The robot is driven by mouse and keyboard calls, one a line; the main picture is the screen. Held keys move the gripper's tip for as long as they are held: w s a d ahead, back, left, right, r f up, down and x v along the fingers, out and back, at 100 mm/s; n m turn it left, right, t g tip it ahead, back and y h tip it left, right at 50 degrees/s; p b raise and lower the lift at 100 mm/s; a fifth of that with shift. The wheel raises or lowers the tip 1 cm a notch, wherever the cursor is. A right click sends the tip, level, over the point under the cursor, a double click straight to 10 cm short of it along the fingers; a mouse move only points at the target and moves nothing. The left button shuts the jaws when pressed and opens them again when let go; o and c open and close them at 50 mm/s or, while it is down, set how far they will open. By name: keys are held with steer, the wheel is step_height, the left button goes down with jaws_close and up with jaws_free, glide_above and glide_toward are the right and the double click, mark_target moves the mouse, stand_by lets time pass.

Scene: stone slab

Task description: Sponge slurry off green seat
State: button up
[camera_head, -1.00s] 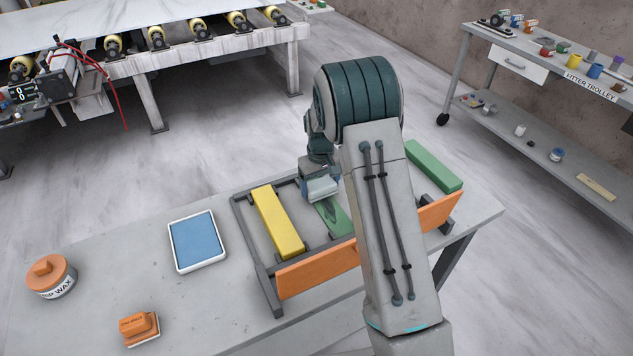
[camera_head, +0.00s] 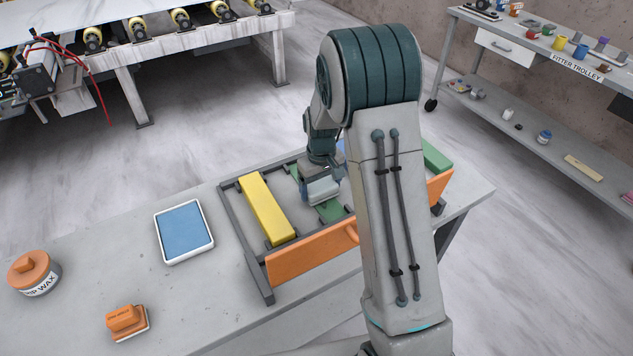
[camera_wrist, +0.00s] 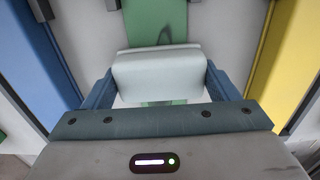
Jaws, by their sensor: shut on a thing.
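The green seat (camera_head: 331,210) is a narrow green bar in the grey rack, between the yellow bar and my arm. It shows on both the far and near sides of my gripper (camera_head: 322,178). In the wrist view the green seat (camera_wrist: 160,15) runs away from my gripper, with a dark slurry streak (camera_wrist: 165,35) on it. My gripper (camera_wrist: 158,88) is shut on a pale grey-white sponge block (camera_wrist: 158,72), held between its blue fingers over the seat. I cannot tell if the sponge touches the seat. A small dark mark shows below the block.
The rack has a yellow bar (camera_head: 266,210), an orange front rail (camera_head: 310,252) and another green bar (camera_head: 436,160) at right. A blue-topped white tray (camera_head: 184,231), an orange block (camera_head: 126,322) and a wax tub (camera_head: 34,273) stand to the left. My arm hides the rack's right part.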

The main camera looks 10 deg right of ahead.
mark_target(330, 209)
steer(key=shift+s+d+f+b, duration=0.1)
steer(key=shift+s+d+b, duration=0.15)
steer(key=shift+s, duration=0.45)
steer(key=shift+s+d+f+b, duration=0.1)
steer(key=shift+s+d+b, duration=0.1)
steer(key=shift+s, duration=0.45)
steer(key=shift+s+d+f+b, duration=0.1)
steer(key=shift+s+d+b, duration=0.15)
steer(key=shift+s, duration=0.8)
steer(key=shift+c, duration=0.3)
steer(key=shift+d+f, duration=0.1)
step_height(330, 209, up, 5)
steer(key=p, duration=0.3)
steer(key=shift+s+d+f, duration=0.15)
steer(key=shift+c, duration=1)
steer(key=shift+a+r+p, duration=0.2)
steer(key=shift+r+p, duration=0.35)
steer(key=shift+r, duration=0.3)
steer(key=shift+w, duration=0.2)
steer(key=shift+r, duration=0.1)
